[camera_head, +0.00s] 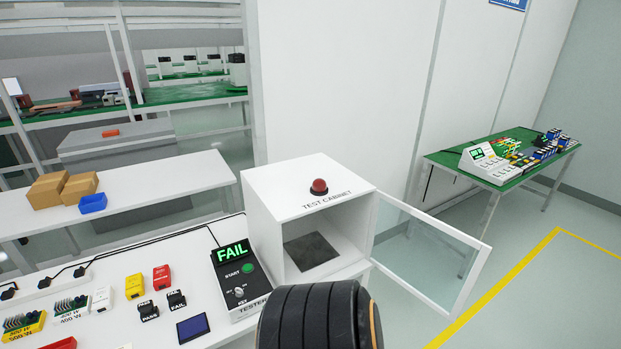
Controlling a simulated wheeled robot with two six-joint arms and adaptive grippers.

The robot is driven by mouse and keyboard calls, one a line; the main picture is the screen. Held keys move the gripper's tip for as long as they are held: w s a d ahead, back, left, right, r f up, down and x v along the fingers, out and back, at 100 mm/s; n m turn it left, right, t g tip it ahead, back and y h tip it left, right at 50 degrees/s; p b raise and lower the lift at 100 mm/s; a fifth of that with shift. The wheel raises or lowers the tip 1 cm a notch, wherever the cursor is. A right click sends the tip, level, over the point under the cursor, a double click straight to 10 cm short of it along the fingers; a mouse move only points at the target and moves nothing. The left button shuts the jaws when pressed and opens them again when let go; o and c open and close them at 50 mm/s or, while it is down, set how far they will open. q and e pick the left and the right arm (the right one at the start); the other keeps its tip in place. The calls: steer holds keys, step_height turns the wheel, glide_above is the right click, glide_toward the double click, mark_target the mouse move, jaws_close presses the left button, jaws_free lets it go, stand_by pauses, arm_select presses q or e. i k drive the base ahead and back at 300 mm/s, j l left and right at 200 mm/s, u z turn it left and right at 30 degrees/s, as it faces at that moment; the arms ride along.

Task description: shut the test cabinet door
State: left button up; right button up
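The white test cabinet (262,195) stands on the white bench in the middle of the head view, with a red dome lamp (319,187) on its top. Its front is open and a dark square pad (311,250) lies on its floor; nothing stands on the visible part of the pad. The glass door (425,250) in a white frame is attached at the cabinet's right side and stands wide open, swung out to the right. A black ribbed part, seemingly my own arm, shows at the bottom centre in front of the cabinet. Neither gripper is in view.
A black tester (238,277) reading FAIL stands left of the cabinet. Small coloured parts and PASS and FAIL blocks (148,311) lie further left on the bench. A green-topped table (515,160) stands at the right. The floor beyond the door is clear.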

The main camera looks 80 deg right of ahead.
mark_target(485, 250)
steer(key=k+l+z, duration=0.15)
steer(key=k+l, duration=0.25)
steer(key=k+l+z, duration=0.1)
steer(key=k+l, duration=0.25)
steer(key=k+l+z, duration=0.15)
steer(key=k+l, duration=0.2)
steer(key=l, duration=0.25)
steer(key=k+l+z, duration=0.15)
steer(key=k+l, duration=0.2)
steer(key=l, duration=0.15)
steer(key=l+z, duration=0.1)
steer(key=l, duration=0.55)
steer(key=i+l, duration=0.1)
steer(key=l, duration=0.6)
steer(key=z, duration=0.05)
